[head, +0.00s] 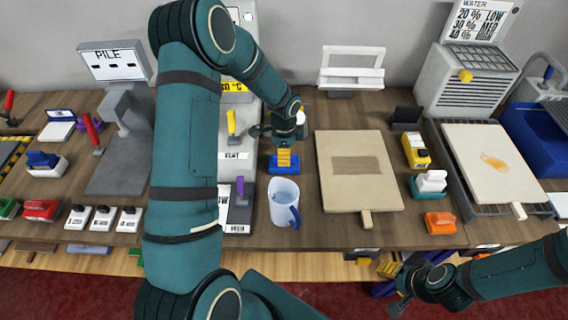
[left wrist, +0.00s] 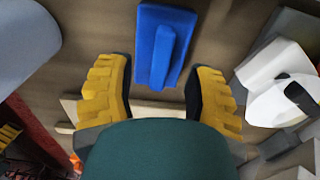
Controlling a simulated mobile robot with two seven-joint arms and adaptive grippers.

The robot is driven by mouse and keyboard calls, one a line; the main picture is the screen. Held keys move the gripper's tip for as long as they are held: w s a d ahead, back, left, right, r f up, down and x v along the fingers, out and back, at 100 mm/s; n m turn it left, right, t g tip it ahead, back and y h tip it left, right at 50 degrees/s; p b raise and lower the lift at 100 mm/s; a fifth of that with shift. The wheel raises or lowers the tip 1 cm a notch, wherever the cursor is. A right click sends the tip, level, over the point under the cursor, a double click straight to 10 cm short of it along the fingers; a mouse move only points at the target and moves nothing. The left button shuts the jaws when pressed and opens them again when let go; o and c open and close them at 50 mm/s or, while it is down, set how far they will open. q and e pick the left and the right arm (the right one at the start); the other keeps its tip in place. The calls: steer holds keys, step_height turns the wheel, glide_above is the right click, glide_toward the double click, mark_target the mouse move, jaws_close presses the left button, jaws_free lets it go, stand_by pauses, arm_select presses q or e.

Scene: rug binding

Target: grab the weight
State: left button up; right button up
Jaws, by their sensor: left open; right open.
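A blue block with a raised bar-like handle (left wrist: 166,45), which may be the weight, lies on the bench; it also shows in the head view (head: 284,171). My left gripper (left wrist: 162,70) is open above it, and its yellow ridged fingers stand to either side of the handle. I see no contact with the block. In the head view my left gripper (head: 285,155) partly covers the block. My right gripper (head: 386,271) is low at the bench's front edge, open and empty as far as I can see.
A pale blue mug (head: 284,203) stands just in front of the blue block. A beige board (head: 350,150) lies to its right, and a white item (left wrist: 284,92) is close to my left gripper. A grey scale (head: 118,150) and several small tools crowd the left.

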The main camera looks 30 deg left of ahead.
arm_select(q)
steer(key=shift+f, duration=1.4)
steer(key=shift+c, duration=0.4)
jaws_close()
steer(key=shift+w+r, duration=0.1)
